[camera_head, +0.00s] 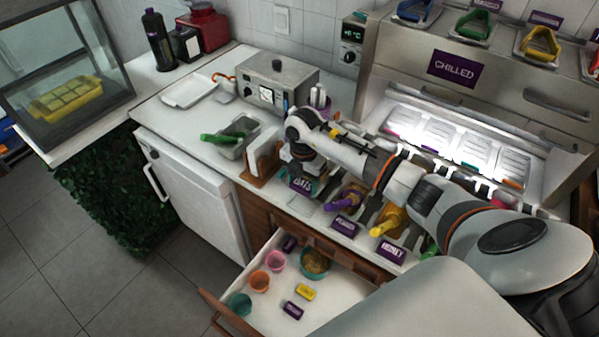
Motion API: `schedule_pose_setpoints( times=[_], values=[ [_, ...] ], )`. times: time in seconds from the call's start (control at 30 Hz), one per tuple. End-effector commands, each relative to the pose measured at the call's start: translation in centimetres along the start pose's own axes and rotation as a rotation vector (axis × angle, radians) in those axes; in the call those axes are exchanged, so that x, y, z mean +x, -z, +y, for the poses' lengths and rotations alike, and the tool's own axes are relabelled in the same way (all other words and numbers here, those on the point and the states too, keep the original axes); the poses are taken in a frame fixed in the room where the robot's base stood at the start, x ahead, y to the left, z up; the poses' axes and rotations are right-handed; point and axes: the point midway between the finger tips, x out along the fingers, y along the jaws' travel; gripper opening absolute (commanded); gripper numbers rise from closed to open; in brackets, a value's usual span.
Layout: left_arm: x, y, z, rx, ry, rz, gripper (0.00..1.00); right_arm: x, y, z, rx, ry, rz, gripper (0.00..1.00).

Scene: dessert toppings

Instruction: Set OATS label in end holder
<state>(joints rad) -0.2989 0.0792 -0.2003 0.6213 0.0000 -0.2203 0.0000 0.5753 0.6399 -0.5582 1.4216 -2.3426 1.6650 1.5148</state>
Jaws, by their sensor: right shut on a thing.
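The purple OATS label (302,185) is at the front edge of the counter, at the left end of the row of labels. My right gripper (303,172) is shut on it from above, and the lettering faces the front. The gripper and wrist hide the upper part of the label and what lies behind it. I cannot tell whether the label is seated in the end holder or just above it. My left gripper is not in view.
Purple labels (345,226) and HONEY (390,251) stand to the right, before purple and yellow-handled scoops. An open drawer (345,292) below holds several cups and small labels. A wooden stand (262,165) is close left of the gripper. The chilled cabinet stands behind.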

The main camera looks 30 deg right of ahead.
Motion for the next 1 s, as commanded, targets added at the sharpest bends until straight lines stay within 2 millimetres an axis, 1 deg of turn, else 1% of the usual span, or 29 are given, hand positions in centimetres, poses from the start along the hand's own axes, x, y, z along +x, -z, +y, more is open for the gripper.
schedule_pose_setpoints(
  times=[0.03, 0.27, 0.7, 0.83, 1.0],
  values=[
    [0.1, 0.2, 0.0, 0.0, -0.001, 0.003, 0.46, 0.3, 0.0, 0.0, 0.003, 0.0, -0.001, 0.37],
    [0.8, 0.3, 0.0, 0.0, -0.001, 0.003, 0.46, 1.2, 0.0, 0.0, 0.005, 0.0, 0.001, 0.37],
    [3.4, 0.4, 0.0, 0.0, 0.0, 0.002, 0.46, 4.5, 0.0, 0.1, 0.002, -0.001, 0.001, 0.37],
    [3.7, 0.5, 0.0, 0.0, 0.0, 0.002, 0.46, 5.1, 0.0, 0.0, 0.003, 0.0, 0.001, 0.37],
    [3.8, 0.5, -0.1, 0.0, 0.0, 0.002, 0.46, 5.1, 0.0, 0.0, 0.003, 0.001, 0.001, 0.37]
  ],
)
